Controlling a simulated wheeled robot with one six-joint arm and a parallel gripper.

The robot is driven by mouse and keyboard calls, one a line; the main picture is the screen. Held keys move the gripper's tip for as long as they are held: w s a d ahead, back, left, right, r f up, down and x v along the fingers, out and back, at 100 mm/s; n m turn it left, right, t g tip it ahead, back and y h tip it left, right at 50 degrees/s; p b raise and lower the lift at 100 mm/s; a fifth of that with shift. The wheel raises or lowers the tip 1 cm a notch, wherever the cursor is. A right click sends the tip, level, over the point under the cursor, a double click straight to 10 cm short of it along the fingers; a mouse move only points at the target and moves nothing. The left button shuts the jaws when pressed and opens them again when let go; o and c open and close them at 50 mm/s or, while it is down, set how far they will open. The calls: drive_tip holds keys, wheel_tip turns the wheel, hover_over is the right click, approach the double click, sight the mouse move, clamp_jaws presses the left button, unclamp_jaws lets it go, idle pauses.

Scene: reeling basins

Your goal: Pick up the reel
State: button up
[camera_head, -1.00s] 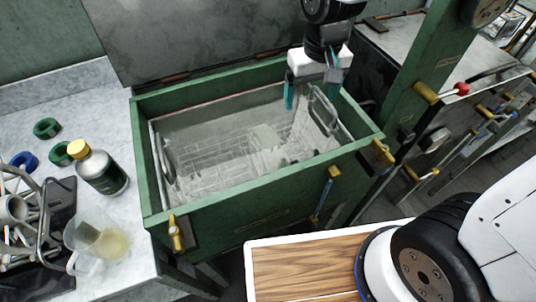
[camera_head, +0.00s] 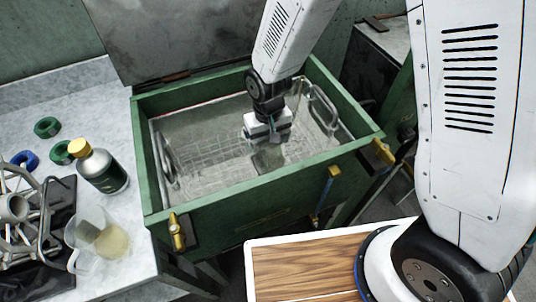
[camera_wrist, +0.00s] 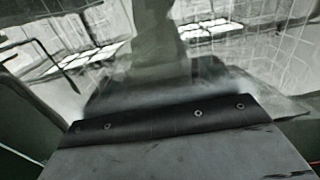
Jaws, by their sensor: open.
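I see no part that I can name for certain as the reel. My gripper (camera_head: 262,146) is low inside the basin, pointing down at this piece. I cannot tell whether it touches it. My gripper is open, with its fingertips mostly hidden in the head view. The wrist view shows a hazy, waisted grey shape (camera_wrist: 155,65) beyond a dark bolted strip, with bright mesh around it.
Basket handles (camera_head: 323,108) stand at the basin's right and left ends. Its lid (camera_head: 190,40) is raised behind. On the left table are a bottle (camera_head: 98,170), a jug (camera_head: 95,240), coloured rings (camera_head: 47,127) and a grey spoked metal frame (camera_head: 15,207). A wooden top (camera_head: 300,270) lies in front.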

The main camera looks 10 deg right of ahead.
drive_tip(key=shift+w+f, duration=0.1)
drive_tip(key=shift+f, duration=0.7)
drive_tip(key=c, duration=1.2)
drive_tip(key=shift+o, duration=0.2)
drive_tip(key=shift+r, duration=0.15)
